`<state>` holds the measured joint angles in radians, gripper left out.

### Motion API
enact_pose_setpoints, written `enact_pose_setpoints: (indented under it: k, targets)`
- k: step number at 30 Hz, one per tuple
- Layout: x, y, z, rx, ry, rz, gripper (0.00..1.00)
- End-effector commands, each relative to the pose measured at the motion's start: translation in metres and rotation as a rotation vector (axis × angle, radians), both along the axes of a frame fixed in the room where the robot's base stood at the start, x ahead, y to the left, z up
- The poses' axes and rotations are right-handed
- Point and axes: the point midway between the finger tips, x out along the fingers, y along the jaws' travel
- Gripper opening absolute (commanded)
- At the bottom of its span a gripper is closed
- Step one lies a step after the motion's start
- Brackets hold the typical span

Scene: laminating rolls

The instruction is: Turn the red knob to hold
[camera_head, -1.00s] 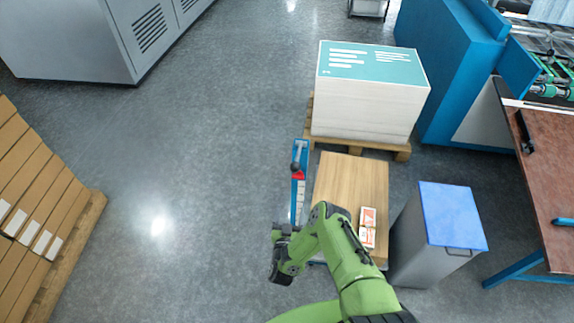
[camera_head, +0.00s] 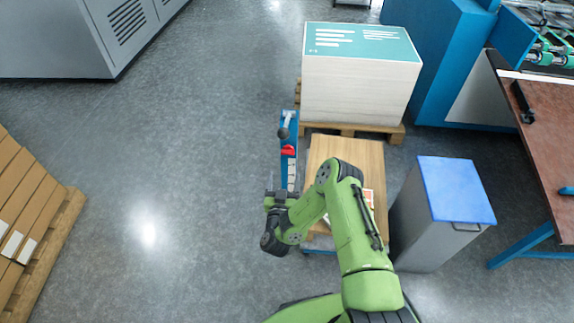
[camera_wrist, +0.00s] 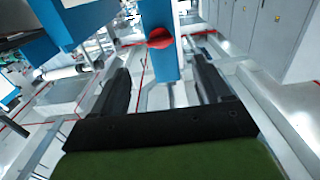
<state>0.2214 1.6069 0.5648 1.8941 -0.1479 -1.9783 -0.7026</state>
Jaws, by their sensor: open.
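The red knob (camera_head: 288,150) sits on a narrow blue panel (camera_head: 290,172) left of the wooden table. It also shows in the wrist view as a red round shape (camera_wrist: 159,38) on the blue panel (camera_wrist: 160,14), top centre, beyond and between my fingers. The label markings are too small to read, so I cannot tell its setting. My gripper (camera_head: 278,193) is on the near side of the knob in the head view, apart from it. In the wrist view my gripper (camera_wrist: 163,72) is open, with nothing between its two dark fingers.
A dark ball-ended lever (camera_head: 284,133) stands just beyond the knob. The wooden tabletop (camera_head: 345,150) is right of the panel, with a paper stack (camera_head: 360,90) on a pallet behind. A blue-lidded bin (camera_head: 457,187) stands at right.

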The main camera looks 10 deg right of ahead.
Motion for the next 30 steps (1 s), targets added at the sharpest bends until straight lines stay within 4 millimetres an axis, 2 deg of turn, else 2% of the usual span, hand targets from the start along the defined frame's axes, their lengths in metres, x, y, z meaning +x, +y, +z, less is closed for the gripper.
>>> enact_pose_setpoints:
  k: [6, 12, 16, 23, 30]
  targets:
    - [0.054, -0.019, -0.002, 0.000, -0.005, -0.005, 0.77]
    - [0.090, -0.030, -0.001, 0.001, -0.003, -0.003, 0.77]
    - [0.099, -0.032, 0.000, 0.001, 0.000, 0.000, 0.77]
    - [0.100, -0.032, 0.000, 0.001, 0.000, 0.000, 0.77]
    - [0.099, -0.032, 0.000, 0.001, 0.000, 0.000, 0.40]
